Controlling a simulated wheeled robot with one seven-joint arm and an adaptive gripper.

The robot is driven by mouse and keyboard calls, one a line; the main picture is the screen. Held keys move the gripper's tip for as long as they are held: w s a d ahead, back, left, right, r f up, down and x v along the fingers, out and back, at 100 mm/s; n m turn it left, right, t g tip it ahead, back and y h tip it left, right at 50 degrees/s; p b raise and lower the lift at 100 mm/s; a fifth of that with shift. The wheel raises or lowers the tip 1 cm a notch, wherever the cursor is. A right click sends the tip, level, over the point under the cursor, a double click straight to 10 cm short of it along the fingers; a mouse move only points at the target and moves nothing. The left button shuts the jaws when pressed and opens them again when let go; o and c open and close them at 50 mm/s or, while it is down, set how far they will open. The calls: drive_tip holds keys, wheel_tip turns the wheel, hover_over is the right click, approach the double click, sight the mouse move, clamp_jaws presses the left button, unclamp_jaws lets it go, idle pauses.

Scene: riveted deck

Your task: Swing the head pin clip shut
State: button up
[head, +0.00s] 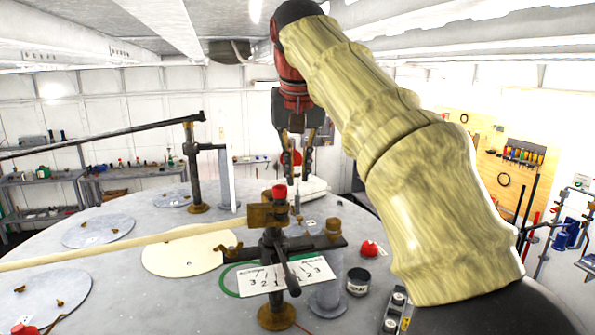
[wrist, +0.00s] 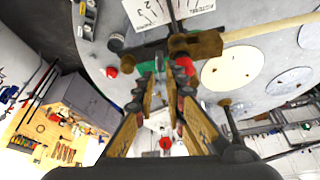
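A dark stand (head: 274,262) rises from the round deck in the head view. On its top is a brass head block (head: 262,217) with a red cap (head: 279,191), and a long pale bar (head: 130,245) runs left from it. I cannot tell which small part is the pin clip or how far it is swung. My gripper (head: 298,181) hangs fingers down just above and right of the red cap, apart from it. Its fingers show a gap with nothing held. In the wrist view the gripper (wrist: 171,66) shows the gap too, with the brass block (wrist: 200,45) beyond the fingertips.
A white numbered card (head: 287,277) is at the stand. A red dome (head: 370,248), a dark jar (head: 358,281) and a level (head: 394,312) lie to its right. A second post (head: 194,170) stands back left. Flat discs (head: 98,230) lie left.

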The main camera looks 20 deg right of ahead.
drive_tip(key=s+a, duration=0.2)
drive_tip(key=s, duration=0.8)
drive_tip(key=shift+a, duration=0.3)
drive_tip(key=shift+o, duration=0.6)
